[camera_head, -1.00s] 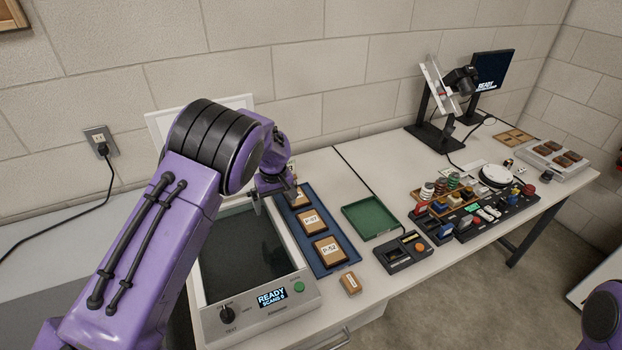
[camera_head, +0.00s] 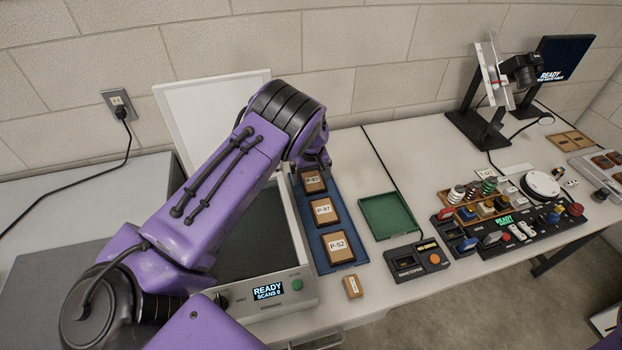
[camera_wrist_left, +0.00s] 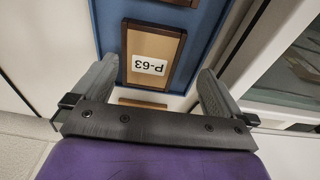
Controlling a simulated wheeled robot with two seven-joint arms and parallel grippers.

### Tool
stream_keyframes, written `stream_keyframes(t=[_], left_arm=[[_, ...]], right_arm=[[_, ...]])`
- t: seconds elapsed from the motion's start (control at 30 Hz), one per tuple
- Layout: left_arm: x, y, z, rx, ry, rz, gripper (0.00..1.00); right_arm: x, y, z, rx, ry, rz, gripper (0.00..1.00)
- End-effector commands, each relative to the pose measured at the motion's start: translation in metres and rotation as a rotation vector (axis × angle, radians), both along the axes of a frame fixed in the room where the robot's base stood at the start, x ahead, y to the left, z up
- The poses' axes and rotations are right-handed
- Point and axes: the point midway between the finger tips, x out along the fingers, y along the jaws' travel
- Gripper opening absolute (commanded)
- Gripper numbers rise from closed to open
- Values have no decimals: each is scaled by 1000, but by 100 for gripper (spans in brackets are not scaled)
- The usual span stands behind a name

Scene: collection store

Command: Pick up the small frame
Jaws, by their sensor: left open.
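Wooden frames with white labels lie in a row on a blue tray (camera_head: 359,243). The farthest is the frame marked P-63 (camera_head: 314,182), then P-97 (camera_head: 324,211) and P-52 (camera_head: 338,246). I cannot tell by size which one is the small frame. My left gripper (camera_head: 320,166) is over the far end of the tray, its fingers mostly hidden in the head view. In the left wrist view, the open jaws (camera_wrist_left: 155,82) are empty, with the P-63 frame (camera_wrist_left: 158,45) showing between the fingertips. My right gripper is out of view.
A scanner (camera_head: 310,290) with its white lid (camera_head: 215,105) raised stands left of the tray. A small labelled wooden block (camera_head: 352,286) lies in front. A green tray (camera_head: 388,215), a control box (camera_head: 418,261) and a crowded rack of parts (camera_head: 510,225) stand to the right.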

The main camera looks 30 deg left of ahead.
Motion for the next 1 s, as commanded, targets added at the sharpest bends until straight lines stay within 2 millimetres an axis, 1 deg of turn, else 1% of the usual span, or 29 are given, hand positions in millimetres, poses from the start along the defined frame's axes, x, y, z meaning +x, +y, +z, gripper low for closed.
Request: stream_keyframes(t=[0.03, 0.1, 0.2, 0.33, 0.37, 0.4, 0.5, 0.73, 0.83, 0.93, 1.0], left_arm=[[2, 1, -9, 0, 4, 0, 100], [4, 2, -17, 0, 6, 0, 100], [6, 2, -22, 0, 7, 0, 100], [7, 2, -22, -1, 7, 1, 100], [7, 2, -22, -1, 7, 1, 90], [7, 2, -22, -1, 7, 1, 77], [7, 2, -22, -1, 6, 0, 47], [7, 1, -22, -2, 7, 0, 47], [7, 1, -19, -2, 7, 0, 47], [8, 1, -8, -2, 4, 0, 47], [8, 1, 6, -2, 3, 1, 47]], right_arm=[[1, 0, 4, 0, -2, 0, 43], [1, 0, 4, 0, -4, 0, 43], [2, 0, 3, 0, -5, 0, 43], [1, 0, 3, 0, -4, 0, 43], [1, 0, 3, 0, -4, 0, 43], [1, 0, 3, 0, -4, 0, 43], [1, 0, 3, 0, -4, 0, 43], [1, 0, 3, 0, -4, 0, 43], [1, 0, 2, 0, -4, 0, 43], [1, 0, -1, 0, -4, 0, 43], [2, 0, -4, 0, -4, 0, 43]])
